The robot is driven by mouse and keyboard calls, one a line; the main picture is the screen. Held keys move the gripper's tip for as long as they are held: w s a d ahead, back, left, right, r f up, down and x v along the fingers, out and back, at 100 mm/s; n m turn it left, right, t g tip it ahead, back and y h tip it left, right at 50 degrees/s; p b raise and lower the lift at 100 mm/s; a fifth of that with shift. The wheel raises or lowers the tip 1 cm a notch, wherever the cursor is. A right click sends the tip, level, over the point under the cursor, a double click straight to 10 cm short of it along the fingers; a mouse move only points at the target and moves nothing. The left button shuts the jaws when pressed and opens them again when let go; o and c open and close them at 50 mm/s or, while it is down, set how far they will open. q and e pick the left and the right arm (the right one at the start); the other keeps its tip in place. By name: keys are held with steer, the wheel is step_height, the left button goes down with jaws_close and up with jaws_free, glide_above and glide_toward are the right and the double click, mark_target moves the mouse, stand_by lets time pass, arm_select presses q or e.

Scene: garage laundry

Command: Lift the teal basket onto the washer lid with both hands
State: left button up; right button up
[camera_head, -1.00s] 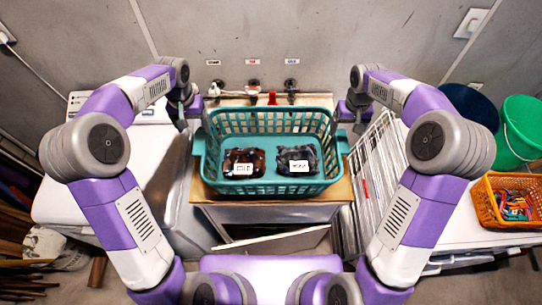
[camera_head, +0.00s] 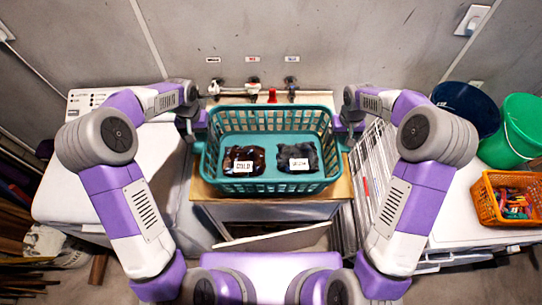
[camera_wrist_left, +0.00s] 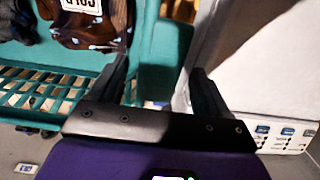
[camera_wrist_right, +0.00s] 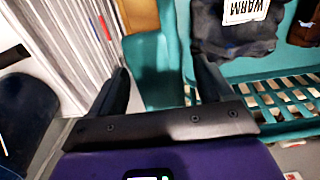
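The teal basket (camera_head: 268,187) stands upright on a wooden-topped stand (camera_head: 330,196) in the head view. It holds a dark brown bundle (camera_head: 230,155) and a dark grey bundle (camera_head: 318,172), each with a white tag. My left gripper (camera_wrist_left: 162,80) is open at the basket's left side, its fingers apart with the left teal handle (camera_wrist_left: 165,55) between or below them. My right gripper (camera_wrist_right: 160,85) is open likewise at the right handle (camera_wrist_right: 155,65). Contact between fingers and handles cannot be told. The white washer (camera_head: 90,185) is left of the basket.
A white folding rack (camera_head: 372,180) stands close on the right. Beyond it are an orange basket of pegs (camera_head: 490,205), a green bucket (camera_head: 522,130) and a dark blue bucket (camera_head: 468,108). Taps (camera_head: 253,88) are on the wall behind.

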arm_select(q)
jaws_close()
arm_select(e)
steer(key=c, duration=1.4)
steer(key=shift+r, duration=0.1)
arm_select(q)
steer(key=shift+r, duration=0.25)
arm_select(e)
steer(key=shift+a+r, duration=0.1)
steer(key=shift+r, duration=0.05)
